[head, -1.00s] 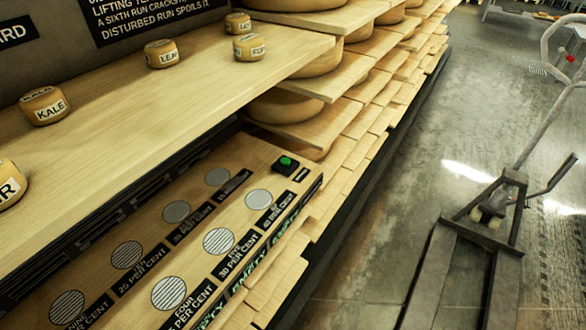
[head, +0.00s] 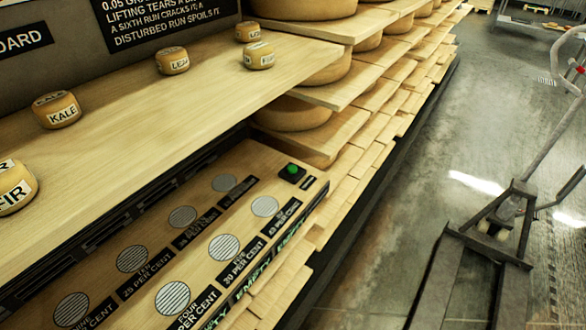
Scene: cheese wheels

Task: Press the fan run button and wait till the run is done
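The fan run button is a green button on a small black box (head: 292,170) at the far right end of the lower wooden panel (head: 262,158). The panel carries several round striped vents (head: 224,248) with black labels, some reading in per cent. Small labelled cheese wheels stand on the shelf above, among them KALE (head: 57,110), one ending in FIR (head: 14,187) and one partly readable as LEA (head: 172,61). Two more small wheels (head: 259,55) stand farther back. Neither gripper shows, and nothing touches the button.
A rack of wooden boards (head: 348,125) with large cheese wheels (head: 295,113) runs away behind the panel. A wheeled cart or jack with a tall handle (head: 503,215) stands on the floor at the right. Concrete floor (head: 420,150) between them is clear.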

